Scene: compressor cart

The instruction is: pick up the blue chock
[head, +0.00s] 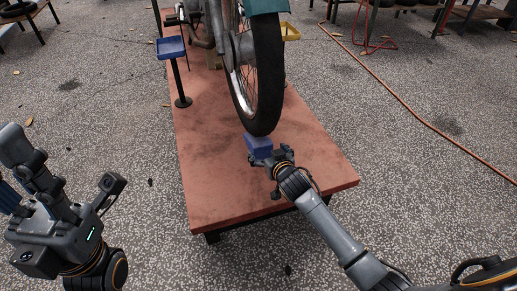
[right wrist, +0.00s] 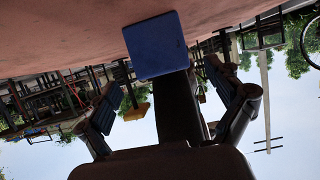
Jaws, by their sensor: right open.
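The blue chock (head: 258,147) sits on the red-brown platform, right below the front of the large black tyre (head: 263,90). In the right wrist view the blue chock (right wrist: 157,45) shows upright in the middle, between the two spread fingers, with the tyre behind it. My right gripper (head: 270,160) is open at the near right side of the chock. Its fingers also show in the right wrist view (right wrist: 172,95); I cannot tell whether they touch the chock. My left arm's hand end (head: 75,215) is at the lower left, away from the chock; its finger state is unclear.
The red-brown platform (head: 215,180) is bare around the chock at its near end. A blue tray on a post (head: 171,48) stands at the platform's left side. A yellow tray (head: 290,32) is behind the tyre. An orange hose (head: 400,99) crosses the floor at right.

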